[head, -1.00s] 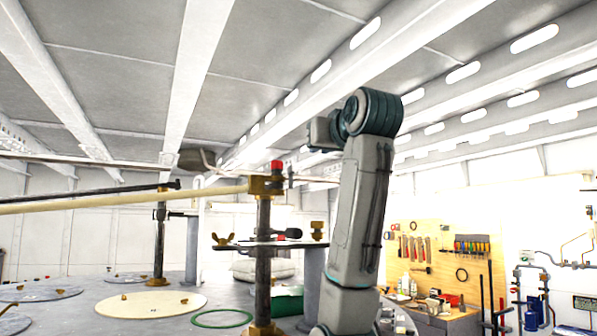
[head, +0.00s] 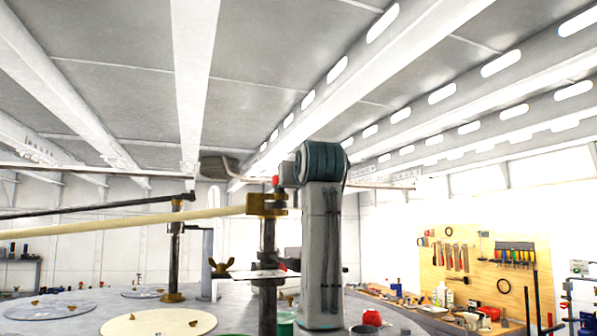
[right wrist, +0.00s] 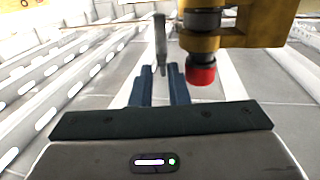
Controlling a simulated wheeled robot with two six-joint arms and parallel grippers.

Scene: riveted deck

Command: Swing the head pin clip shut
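In the head view a brass head (head: 266,204) with a red knob (head: 276,181) tops a dark upright post (head: 268,245), and a cream boom (head: 120,223) runs into it from the left. My right arm stands just right of the post; its gripper is hidden there. In the right wrist view the brass part (right wrist: 240,28) with its red cap (right wrist: 201,76) is at upper right. A slim grey pin-like piece (right wrist: 160,42) points down toward my right gripper (right wrist: 163,82), whose two blue fingers are apart. I cannot tell whether they touch it. My left gripper is not in view.
A second post (head: 174,250) with a dark boom (head: 90,209) stands at left. A brass wing nut (head: 222,267) sits by a small plate beside the near post. Round plates (head: 158,323) lie on the deck. A tool board (head: 480,262) stands far right.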

